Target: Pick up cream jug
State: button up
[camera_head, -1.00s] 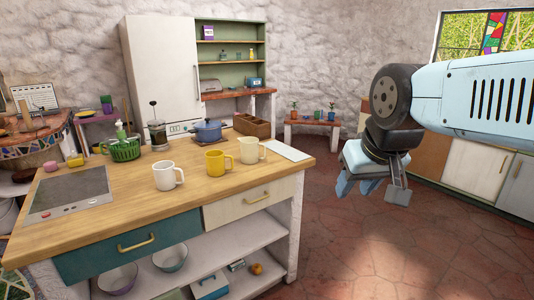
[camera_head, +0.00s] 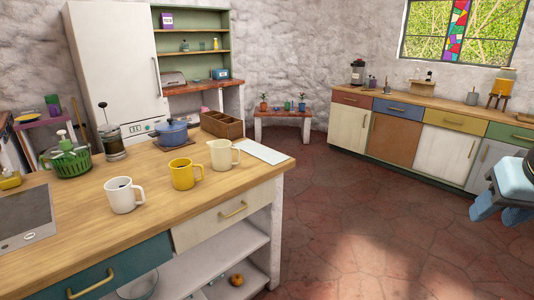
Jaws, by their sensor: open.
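The cream jug (camera_head: 220,155) stands upright on the wooden counter (camera_head: 75,230), near its right end, with its handle to the right. My gripper (camera_head: 500,209) is at the far right edge of the picture, partly cut off. It is open and empty, pointing down over the floor, well apart from the jug.
A French press (camera_head: 110,142) and a green basket (camera_head: 68,162) stand left. The red floor (camera_head: 370,220) right of the counter is clear.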

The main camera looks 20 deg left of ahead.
aim_at(220, 149)
jog(key=z, duration=1.25)
jog(key=i, duration=1.7)
jog(key=u, duration=2.85)
jog(key=i, duration=0.7)
jog(key=u, duration=0.05)
